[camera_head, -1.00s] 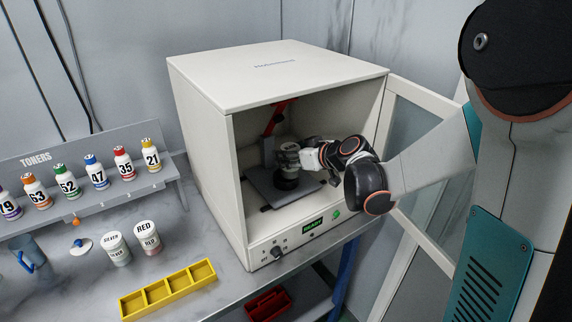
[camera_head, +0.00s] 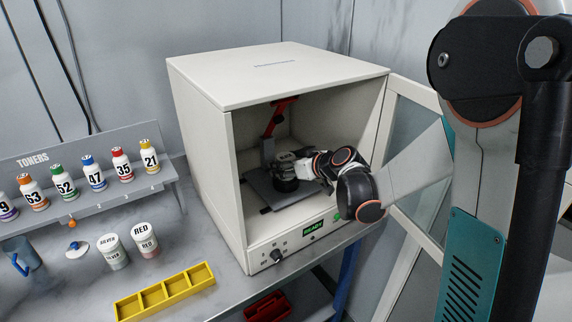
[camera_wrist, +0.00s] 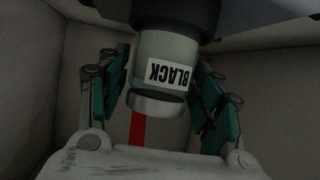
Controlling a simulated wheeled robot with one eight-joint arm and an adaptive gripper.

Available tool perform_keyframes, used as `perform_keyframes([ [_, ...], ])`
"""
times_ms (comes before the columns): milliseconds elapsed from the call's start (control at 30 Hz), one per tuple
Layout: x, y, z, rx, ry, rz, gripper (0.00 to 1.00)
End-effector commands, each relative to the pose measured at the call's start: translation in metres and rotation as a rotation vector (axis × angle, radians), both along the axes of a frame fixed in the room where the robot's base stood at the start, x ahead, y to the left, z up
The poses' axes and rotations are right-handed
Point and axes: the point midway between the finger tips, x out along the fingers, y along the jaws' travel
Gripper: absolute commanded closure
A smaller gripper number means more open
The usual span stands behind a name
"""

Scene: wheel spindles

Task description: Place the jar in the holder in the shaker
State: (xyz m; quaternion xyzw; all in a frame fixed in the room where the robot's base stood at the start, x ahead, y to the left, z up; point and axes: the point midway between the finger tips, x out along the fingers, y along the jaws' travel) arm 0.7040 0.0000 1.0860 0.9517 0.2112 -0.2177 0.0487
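A pale jar labelled BLACK (camera_wrist: 166,62) shows in the wrist view with a grey lid band. One end of it sits in a dark round holder (camera_wrist: 180,18). In the head view, the dark holder (camera_head: 286,184) stands on the plate inside the white shaker cabinet (camera_head: 310,66), whose door is open. My gripper (camera_wrist: 160,58) has a finger on either side of the jar. The fingers are spread, with a gap visible on the left; contact on the right is unclear. In the head view, my gripper (camera_head: 304,170) is just right of the holder.
The open glass door (camera_head: 413,130) stands to the right, close to my arm. A red clamp part (camera_head: 278,115) rises behind the holder. Left on the bench are toner bottles on a rack (camera_head: 100,198), SILVER (camera_head: 112,250) and RED (camera_head: 146,240) jars, and a yellow tray (camera_head: 165,291).

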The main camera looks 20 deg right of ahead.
Motion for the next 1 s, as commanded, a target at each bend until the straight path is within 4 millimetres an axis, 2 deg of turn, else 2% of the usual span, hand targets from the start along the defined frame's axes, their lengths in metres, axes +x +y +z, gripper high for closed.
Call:
perform_keyframes([
  [433, -0.001, 0.000, 0.005, 0.000, 0.000, 0.000, 0.32],
  [567, -0.016, -0.008, 0.014, 0.000, 0.000, -0.001, 0.32],
  [800, -0.057, -0.027, 0.036, 0.000, 0.000, -0.004, 0.32],
  [1000, -0.085, -0.040, 0.050, 0.000, 0.000, -0.002, 0.32],
])
